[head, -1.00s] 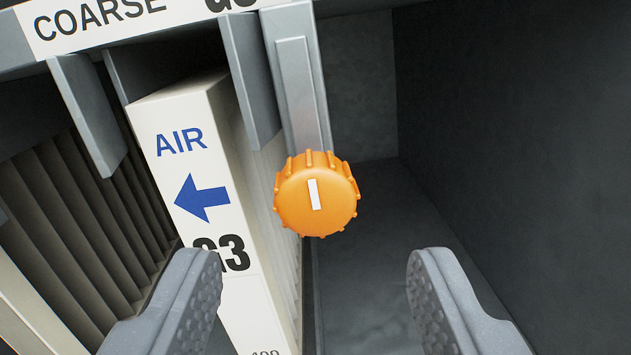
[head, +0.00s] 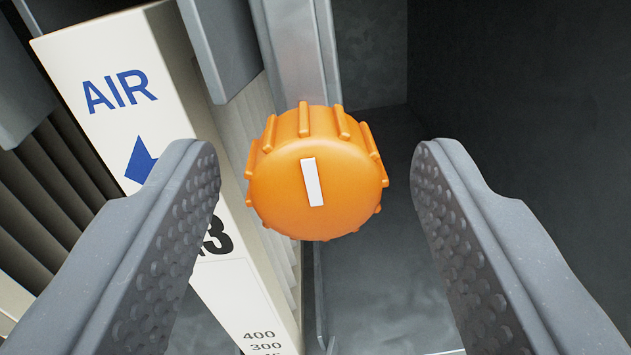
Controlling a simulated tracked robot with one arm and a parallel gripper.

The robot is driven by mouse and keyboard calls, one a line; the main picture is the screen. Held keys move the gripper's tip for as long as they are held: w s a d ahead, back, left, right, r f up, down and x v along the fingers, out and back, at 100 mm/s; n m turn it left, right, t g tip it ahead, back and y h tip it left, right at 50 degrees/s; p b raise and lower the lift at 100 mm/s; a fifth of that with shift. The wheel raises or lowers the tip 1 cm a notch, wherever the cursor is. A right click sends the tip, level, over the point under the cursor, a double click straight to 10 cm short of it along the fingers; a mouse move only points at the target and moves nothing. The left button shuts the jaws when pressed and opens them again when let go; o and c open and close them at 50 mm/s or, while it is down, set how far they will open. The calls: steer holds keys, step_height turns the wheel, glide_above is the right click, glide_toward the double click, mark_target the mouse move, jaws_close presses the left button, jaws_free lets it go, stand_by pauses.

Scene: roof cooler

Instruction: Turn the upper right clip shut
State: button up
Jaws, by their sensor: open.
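The clip is an orange ribbed knob (head: 345,190) with a white mark on its face. The mark runs nearly upright in the picture, its top leaning slightly left. The knob sits in front of a grey metal post (head: 298,50). My gripper (head: 315,180) is open, with one grey dimpled finger on each side of the knob. Gaps show between both fingers and the knob, and neither finger appears to touch it.
A white filter frame (head: 100,55) with AIR, a blue arrow and a scale stands left, partly behind my left finger. Grey tabs (head: 222,45) hang beside it. A dark open compartment (head: 510,110) lies to the right.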

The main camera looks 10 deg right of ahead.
steer(key=c, duration=1)
steer(key=shift+o, duration=0.2)
